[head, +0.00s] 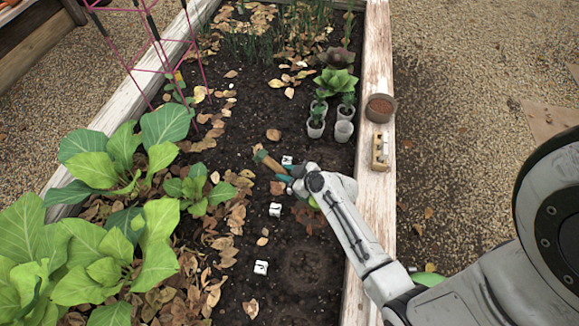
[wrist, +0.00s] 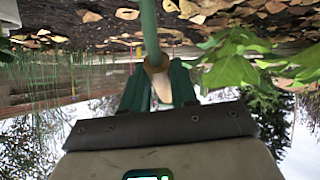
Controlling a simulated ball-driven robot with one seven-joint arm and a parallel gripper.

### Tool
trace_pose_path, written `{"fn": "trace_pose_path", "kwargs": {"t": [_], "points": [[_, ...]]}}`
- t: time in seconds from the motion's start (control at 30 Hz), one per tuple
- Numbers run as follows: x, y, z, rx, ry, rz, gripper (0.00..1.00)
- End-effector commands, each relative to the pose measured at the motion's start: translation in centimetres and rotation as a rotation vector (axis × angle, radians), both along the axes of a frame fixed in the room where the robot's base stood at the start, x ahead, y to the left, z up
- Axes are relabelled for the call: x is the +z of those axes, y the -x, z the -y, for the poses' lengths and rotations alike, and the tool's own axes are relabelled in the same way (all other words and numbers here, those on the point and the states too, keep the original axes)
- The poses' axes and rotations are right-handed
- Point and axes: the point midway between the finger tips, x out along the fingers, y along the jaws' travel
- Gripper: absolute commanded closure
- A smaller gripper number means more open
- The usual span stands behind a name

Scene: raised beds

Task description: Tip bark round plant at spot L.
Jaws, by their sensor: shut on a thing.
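My gripper (head: 287,174) is over the middle of the bed, shut on a slim tool (head: 268,162) with a tan part and a green part. In the wrist view the tool (wrist: 150,30) runs up from between the two dark green fingers (wrist: 158,88); its far end is out of view. A brown pot of bark-like bits (head: 380,107) stands on the right bed edge, apart from my gripper. White markers stand in the soil: one beside the tool (head: 287,160), one lower (head: 275,210), one lowest (head: 261,267). Their letters are too small to read. A reddish plant (head: 308,217) is partly hidden by my arm.
Large leafy plants (head: 110,240) fill the left side. Small pots (head: 344,130), some with seedlings, stand at the upper right. Bare soil (head: 312,265) lies at the lower right of the bed.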

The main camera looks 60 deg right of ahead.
Motion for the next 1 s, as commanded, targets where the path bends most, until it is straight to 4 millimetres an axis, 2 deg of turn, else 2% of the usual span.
{"fn": "trace_pose_path", "kwargs": {"t": [0.03,0.1,0.63,1.0], "points": [[0.8,-0.3,0.0,0.001,0.003,-0.017,1.00],[0.8,-0.4,0.0,0.001,0.006,-0.044,1.00],[-0.3,-2.8,-0.2,0.006,0.021,-0.309,1.00],[-0.6,-3.2,-0.2,0.000,0.025,-0.359,1.00]]}}
